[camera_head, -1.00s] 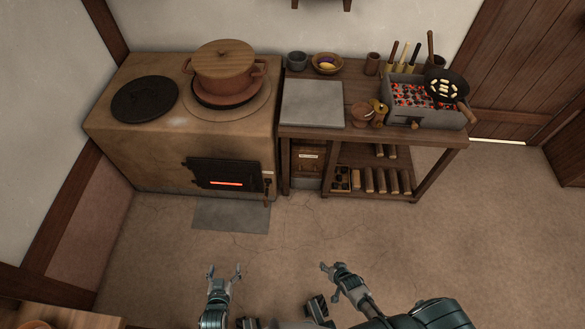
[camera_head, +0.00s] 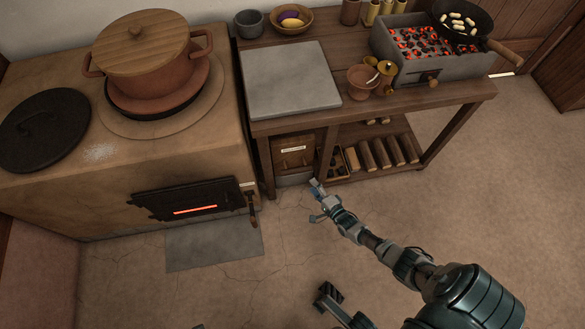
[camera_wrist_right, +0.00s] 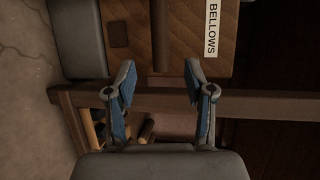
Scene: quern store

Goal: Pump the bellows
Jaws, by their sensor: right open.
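The bellows (camera_head: 297,143) are a wooden box with a pale label, under the table beside the stove. In the right wrist view the box front (camera_wrist_right: 187,45) lies beyond my fingers, turned sideways, with a label (camera_wrist_right: 212,28) reading "BELLOWS". A dark wooden bar (camera_wrist_right: 160,38), seemingly the handle, runs across that front. My right gripper (camera_head: 317,198) is in front of the box, low and to its right. In the wrist view its fingers (camera_wrist_right: 161,82) are apart with nothing between them, lined up with the bar and short of it.
The stove (camera_head: 120,190) with a glowing firebox stands left. The table (camera_head: 450,101) carries a grey slab (camera_head: 290,80) and a charcoal brazier (camera_head: 402,70) with a pan (camera_head: 455,25). A table beam (camera_wrist_right: 255,104) crosses the wrist view. A shelf holds logs (camera_head: 383,153). Floor in front is open.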

